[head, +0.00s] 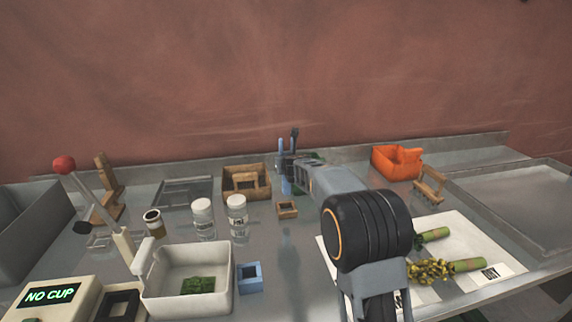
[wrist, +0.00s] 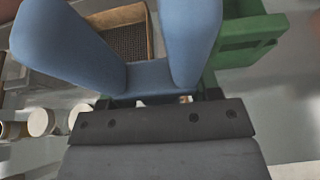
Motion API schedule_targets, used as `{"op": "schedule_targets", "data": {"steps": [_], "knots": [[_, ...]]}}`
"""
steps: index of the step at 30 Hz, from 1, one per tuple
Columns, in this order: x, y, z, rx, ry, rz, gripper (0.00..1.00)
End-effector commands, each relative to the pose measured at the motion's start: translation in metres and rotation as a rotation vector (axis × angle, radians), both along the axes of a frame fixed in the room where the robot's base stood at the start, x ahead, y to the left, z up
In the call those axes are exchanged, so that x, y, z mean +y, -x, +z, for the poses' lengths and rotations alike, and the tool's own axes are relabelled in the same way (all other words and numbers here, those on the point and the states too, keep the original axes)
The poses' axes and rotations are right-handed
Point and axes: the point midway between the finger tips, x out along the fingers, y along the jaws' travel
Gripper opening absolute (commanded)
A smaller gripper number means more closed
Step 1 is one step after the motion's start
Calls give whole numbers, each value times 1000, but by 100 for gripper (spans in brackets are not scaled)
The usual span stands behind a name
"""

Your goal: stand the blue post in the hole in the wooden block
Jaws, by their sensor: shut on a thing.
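The blue post (head: 286,186) stands roughly upright in the head view, with its lower part hanging below my gripper (head: 287,163). My gripper is shut on it. The small wooden block (head: 287,210) with a square hole sits on the table just below the post's lower end in the picture. I cannot tell whether the post's tip is above or behind the block, and no contact shows. The block's hole is not clearly visible in the wrist view.
A wooden box (head: 232,194) and two white-lidded jars (head: 203,219) stand left of the block. A white tub (head: 152,292) and blue square holder (head: 249,278) are nearer. A green container (wrist: 235,35) lies beyond my gripper. An orange bin (head: 397,162) stands right.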

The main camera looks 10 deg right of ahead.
Motion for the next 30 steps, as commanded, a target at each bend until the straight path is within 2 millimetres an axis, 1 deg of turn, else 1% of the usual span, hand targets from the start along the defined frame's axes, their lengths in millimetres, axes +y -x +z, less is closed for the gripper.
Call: {"op": "schedule_targets", "data": {"steps": [13,30], "knots": [[1,1,1,-1,6,4,28],[0,1,-18,-1,6,2,28]]}}
